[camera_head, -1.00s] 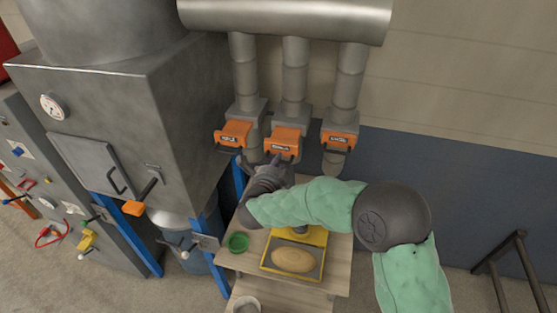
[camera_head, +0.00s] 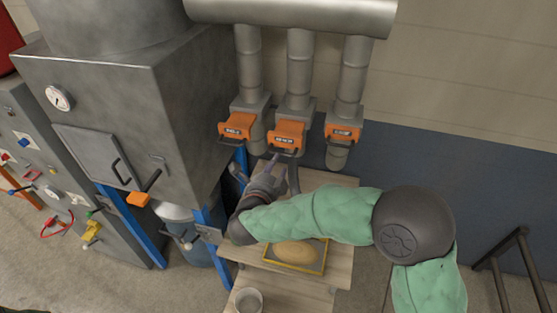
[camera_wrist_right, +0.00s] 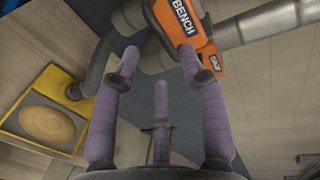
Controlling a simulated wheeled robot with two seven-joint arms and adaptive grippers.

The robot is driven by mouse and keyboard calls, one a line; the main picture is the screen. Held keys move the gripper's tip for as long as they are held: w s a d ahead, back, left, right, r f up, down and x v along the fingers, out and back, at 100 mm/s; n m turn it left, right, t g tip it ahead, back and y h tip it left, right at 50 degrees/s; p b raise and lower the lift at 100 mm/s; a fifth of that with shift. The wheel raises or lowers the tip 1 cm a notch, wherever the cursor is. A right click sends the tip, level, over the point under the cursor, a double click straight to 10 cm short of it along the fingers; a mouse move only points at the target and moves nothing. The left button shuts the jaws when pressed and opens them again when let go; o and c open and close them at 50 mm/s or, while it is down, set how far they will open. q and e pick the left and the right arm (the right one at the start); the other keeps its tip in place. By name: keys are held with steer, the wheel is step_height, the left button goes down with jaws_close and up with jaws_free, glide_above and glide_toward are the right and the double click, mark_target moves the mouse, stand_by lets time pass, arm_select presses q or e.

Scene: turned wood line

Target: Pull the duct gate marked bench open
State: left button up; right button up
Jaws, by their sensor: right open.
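The duct gate marked bench shows in the right wrist view as an orange block (camera_wrist_right: 186,20) with a BENCH label, just beyond my fingertips. In the head view, the middle orange gate (camera_head: 287,136) sits under the central duct; its label is too small to read surely there. A dark handle (camera_head: 285,152) hangs at its lower front. My right gripper (camera_head: 276,158) is just below and in front of this handle. Its purple fingers (camera_wrist_right: 160,68) are spread and empty in the wrist view. Whether a finger touches the handle cannot be told. My left gripper is not in view.
Similar orange gates stand left (camera_head: 236,127) and right (camera_head: 343,130) of the middle one. Below is a wooden table (camera_head: 338,262) with a yellow-rimmed tray (camera_head: 322,262) and a cup (camera_head: 248,300). A big grey metal cabinet (camera_head: 175,110) stands close on the left.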

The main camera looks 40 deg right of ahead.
steer(key=shift+v, duration=2.7)
steer(key=shift+w, duration=0.1)
steer(key=w+a+f+n+y+b, duration=0.25)
steer(key=f+n+b, duration=0.2)
steer(key=f, duration=0.65)
steer(key=w+a+f+n+y+b, duration=0.1)
steer(key=a+f+n+y+b, duration=0.4)
steer(key=f, duration=0.6)
steer(key=w+a+f+n+y+b, duration=0.25)
steer(key=f+n, duration=0.35)
steer(key=f, duration=0.5)
steer(key=s+a+f+n+g+y+b, duration=0.2)
steer(key=s+f, duration=0.4)
steer(key=f, duration=0.4)
steer(key=s+a+f+n+g+y+b, duration=0.2)
steer(key=s+a+f+n+g+b, duration=0.2)
steer(key=s+f, duration=0.3)
steer(key=s+a+f+n+g+y+b, duration=0.2)
steer(key=s+f, duration=0.5)
steer(key=f, duration=0.6)
steer(key=a+n+g+b, duration=0.1)
steer(key=a+n+b, duration=0.1)
steer(key=shift+f+g+b, duration=0.3)
steer(key=shift+b, duration=0.1)
